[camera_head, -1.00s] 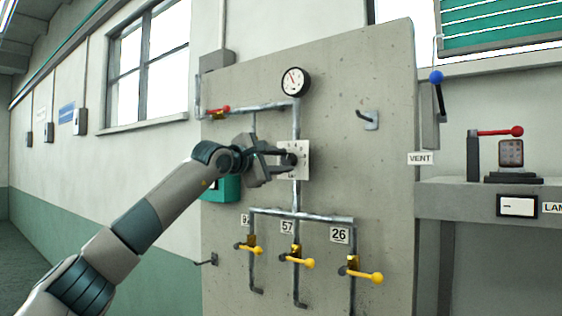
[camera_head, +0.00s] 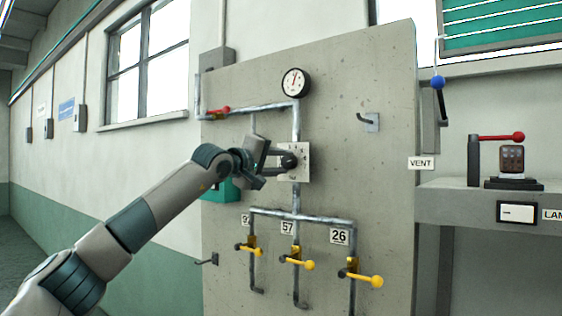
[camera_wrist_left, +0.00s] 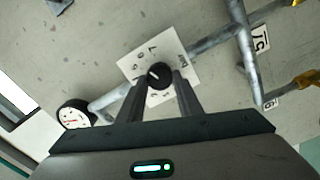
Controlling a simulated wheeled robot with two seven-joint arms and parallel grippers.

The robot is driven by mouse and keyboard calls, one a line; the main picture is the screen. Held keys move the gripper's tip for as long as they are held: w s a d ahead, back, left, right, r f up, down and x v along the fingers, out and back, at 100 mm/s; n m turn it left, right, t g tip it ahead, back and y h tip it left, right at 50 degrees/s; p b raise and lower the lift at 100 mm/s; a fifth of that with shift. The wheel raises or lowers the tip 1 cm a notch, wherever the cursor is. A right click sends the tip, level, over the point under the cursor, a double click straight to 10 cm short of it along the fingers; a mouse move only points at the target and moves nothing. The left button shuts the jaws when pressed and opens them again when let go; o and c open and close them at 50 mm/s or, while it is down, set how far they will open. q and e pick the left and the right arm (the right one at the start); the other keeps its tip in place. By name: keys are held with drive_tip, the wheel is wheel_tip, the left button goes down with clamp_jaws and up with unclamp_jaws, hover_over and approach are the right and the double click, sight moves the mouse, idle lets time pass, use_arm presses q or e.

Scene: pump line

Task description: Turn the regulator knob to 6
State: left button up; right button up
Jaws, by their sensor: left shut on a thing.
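The regulator knob (camera_head: 289,161) is black and sits on a white dial plate (camera_head: 304,163) on the grey panel. In the left wrist view the knob (camera_wrist_left: 159,75) shows a white pointer line, and the plate (camera_wrist_left: 137,66) has marks around it that are too small to read surely. My left gripper (camera_head: 284,160) is shut on the knob, with one finger on either side of it; its fingers also show in the left wrist view (camera_wrist_left: 160,84). The fingers hide part of the plate. My right gripper is not in view.
A round gauge (camera_head: 295,82) sits above the knob. A red-handled valve (camera_head: 219,111) is at upper left. Yellow-handled valves (camera_head: 299,263) hang below, under number labels. A hook (camera_head: 369,122) sticks out at right.

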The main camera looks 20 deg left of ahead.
use_arm(q)
drive_tip(key=shift+f+m, duration=0.15)
drive_tip(key=shift+m, duration=0.25)
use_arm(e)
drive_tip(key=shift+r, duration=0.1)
use_arm(q)
drive_tip(key=o, duration=1)
drive_tip(key=shift+o, duration=0.2)
drive_tip(key=shift+s, duration=0.1)
drive_tip(key=shift+s+a+b, duration=0.2)
drive_tip(key=shift+s+b, duration=0.2)
drive_tip(key=shift+s, duration=0.05)
use_arm(e)
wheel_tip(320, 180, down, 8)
drive_tip(key=b, duration=0.7)
use_arm(q)
drive_tip(key=v, duration=1.6)
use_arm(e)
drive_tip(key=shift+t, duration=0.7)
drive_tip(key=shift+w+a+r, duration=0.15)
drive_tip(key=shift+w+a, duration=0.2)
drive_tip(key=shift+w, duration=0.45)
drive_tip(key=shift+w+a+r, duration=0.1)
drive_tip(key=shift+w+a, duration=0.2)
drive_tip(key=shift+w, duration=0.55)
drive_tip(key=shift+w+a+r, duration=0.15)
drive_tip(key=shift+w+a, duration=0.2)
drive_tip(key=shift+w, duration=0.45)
